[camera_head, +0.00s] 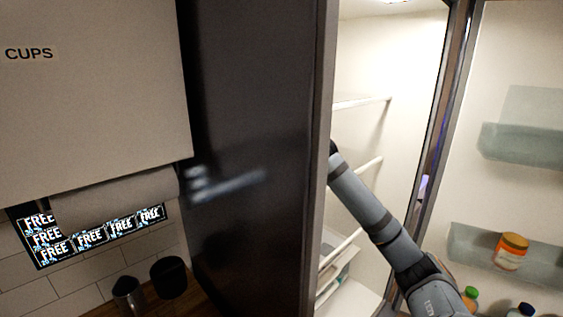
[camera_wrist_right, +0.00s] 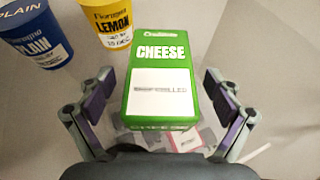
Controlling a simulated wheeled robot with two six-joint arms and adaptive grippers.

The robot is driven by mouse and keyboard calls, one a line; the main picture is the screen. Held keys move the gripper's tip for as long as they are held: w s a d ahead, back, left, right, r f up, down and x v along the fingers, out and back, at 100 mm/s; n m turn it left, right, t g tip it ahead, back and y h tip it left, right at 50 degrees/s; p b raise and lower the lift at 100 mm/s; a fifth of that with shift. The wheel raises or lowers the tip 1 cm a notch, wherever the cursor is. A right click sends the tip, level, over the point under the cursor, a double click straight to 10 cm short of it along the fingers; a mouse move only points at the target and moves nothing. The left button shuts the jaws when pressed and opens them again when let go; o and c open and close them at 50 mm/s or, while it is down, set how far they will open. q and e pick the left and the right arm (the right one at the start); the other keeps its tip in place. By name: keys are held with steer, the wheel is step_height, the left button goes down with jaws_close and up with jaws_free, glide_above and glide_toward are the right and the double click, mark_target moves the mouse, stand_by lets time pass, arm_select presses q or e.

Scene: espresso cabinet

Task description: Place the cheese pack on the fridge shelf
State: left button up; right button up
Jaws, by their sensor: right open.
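The cheese pack (camera_wrist_right: 162,65) is a green box with a white label, lying on a translucent shelf (camera_wrist_right: 245,50) in the right wrist view. My right gripper (camera_wrist_right: 160,105) is open, with one finger on each side of the pack's near end and gaps visible on both sides. In the head view my right arm reaches into the open fridge (camera_head: 385,60), and its gripper is hidden behind the fridge's side wall. The cheese pack is not visible in the head view. My left gripper is not in view.
A blue PLAIN tub (camera_wrist_right: 35,42) and a yellow LEMON tub (camera_wrist_right: 109,25) stand left of the pack. The fridge door (camera_head: 520,60) stands open at right, with a jar (camera_head: 511,251) on its rack. The dark side wall (camera_head: 255,130) borders the opening.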

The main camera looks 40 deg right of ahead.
steer(key=b+v, duration=0.2)
steer(key=v, duration=0.3)
steer(key=shift+s+b, duration=0.35)
steer(key=shift+s, duration=0.1)
steer(key=shift+s+a+r, duration=0.15)
steer(key=shift+r, duration=0.05)
